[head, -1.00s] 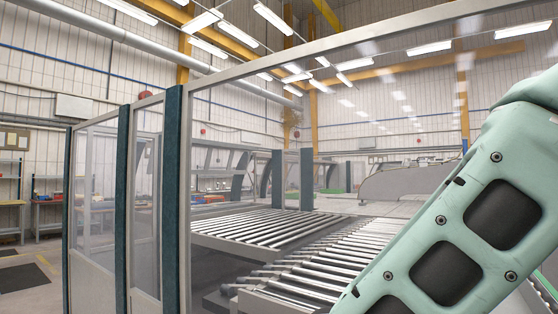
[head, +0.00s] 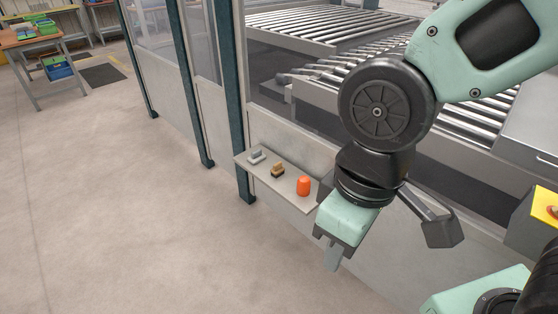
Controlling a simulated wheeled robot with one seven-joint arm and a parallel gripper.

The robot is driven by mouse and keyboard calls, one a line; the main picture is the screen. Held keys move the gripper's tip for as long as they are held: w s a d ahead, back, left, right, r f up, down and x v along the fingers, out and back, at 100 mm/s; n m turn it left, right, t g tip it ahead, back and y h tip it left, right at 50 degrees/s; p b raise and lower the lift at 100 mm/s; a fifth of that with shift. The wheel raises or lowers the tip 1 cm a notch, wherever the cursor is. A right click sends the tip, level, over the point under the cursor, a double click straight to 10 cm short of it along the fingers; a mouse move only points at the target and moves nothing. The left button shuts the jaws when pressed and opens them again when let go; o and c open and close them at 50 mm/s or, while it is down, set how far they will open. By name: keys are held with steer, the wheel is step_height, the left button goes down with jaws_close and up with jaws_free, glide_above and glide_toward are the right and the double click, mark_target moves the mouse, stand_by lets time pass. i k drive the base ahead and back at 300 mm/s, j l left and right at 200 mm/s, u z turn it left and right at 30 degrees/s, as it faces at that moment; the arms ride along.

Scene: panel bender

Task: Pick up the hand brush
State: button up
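What looks like the hand brush (head: 277,170) is a small tan block with a dark lower part. It lies in the middle of a narrow light shelf (head: 291,193) on the front of the fence panel. My gripper (head: 334,262) points down in front of the fence, right of and nearer than the shelf. It is apart from the brush.
On the same shelf, a grey object (head: 256,156) lies left of the brush and an orange cup-like object (head: 303,186) stands to its right. Fence posts (head: 230,110) rise behind. A yellow-topped box (head: 541,212) is at the right. The floor (head: 130,220) at left is clear.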

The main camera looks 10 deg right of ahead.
mark_target(277, 170)
steer(key=i+j, duration=0.1)
steer(key=i, duration=0.75)
steer(key=i+z, duration=0.1)
steer(key=i, duration=0.75)
steer(key=j, duration=0.05)
